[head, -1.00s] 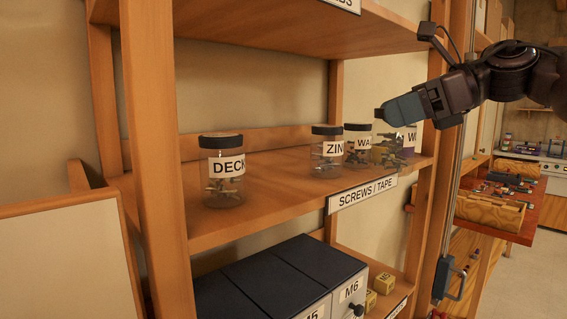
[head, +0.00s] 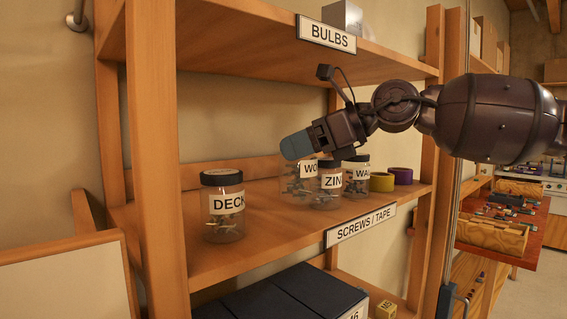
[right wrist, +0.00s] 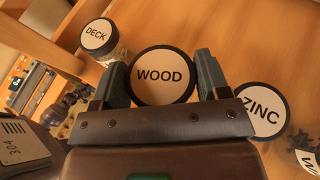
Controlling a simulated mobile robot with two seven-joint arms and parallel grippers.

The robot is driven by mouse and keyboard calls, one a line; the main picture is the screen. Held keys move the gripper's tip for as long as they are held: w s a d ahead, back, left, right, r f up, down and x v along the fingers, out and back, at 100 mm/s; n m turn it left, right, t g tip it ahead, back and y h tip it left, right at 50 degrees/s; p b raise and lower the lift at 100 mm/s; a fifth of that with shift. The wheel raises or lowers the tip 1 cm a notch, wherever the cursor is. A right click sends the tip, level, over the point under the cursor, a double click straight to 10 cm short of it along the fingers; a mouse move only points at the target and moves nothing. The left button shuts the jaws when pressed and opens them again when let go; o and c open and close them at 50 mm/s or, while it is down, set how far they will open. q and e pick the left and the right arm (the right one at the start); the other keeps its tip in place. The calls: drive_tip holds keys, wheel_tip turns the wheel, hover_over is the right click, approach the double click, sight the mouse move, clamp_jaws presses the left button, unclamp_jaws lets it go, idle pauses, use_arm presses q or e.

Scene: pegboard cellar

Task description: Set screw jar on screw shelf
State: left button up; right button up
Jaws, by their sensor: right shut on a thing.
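My right gripper (head: 297,148) is shut on the clear screw jar labelled WOOD (head: 308,168), over the screw shelf (head: 270,238) marked SCREWS / TAPE. In the right wrist view the fingers (right wrist: 163,62) sit on both sides of the jar's dark-rimmed lid (right wrist: 163,76). The jar is upright, behind and left of the ZINC jar (head: 331,182), which partly hides it. I cannot tell whether its base touches the shelf. The DECK jar (head: 223,207) stands apart at the left, and the WA... jar (head: 356,175) at the right. My left gripper is not in view.
A yellow tape roll (head: 382,182) and a purple one (head: 401,176) lie at the shelf's right. The BULBS shelf (head: 250,50) is above the arm, and wooden posts (head: 155,150) flank the opening. Bare shelf lies between DECK and ZINC.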

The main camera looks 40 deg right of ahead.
sight(283, 166)
drive_tip(key=shift+w+a, duration=0.95)
drive_tip(key=shift+w, duration=0.25)
wheel_tip(283, 166, down, 3)
drive_tip(key=shift+f+p, duration=0.15)
drive_tip(key=shift+p, duration=0.15)
drive_tip(key=shift+f, duration=0.1)
drive_tip(key=shift+f, duration=0.15)
drive_tip(key=o, duration=1.1)
drive_tip(key=shift+o, duration=0.2)
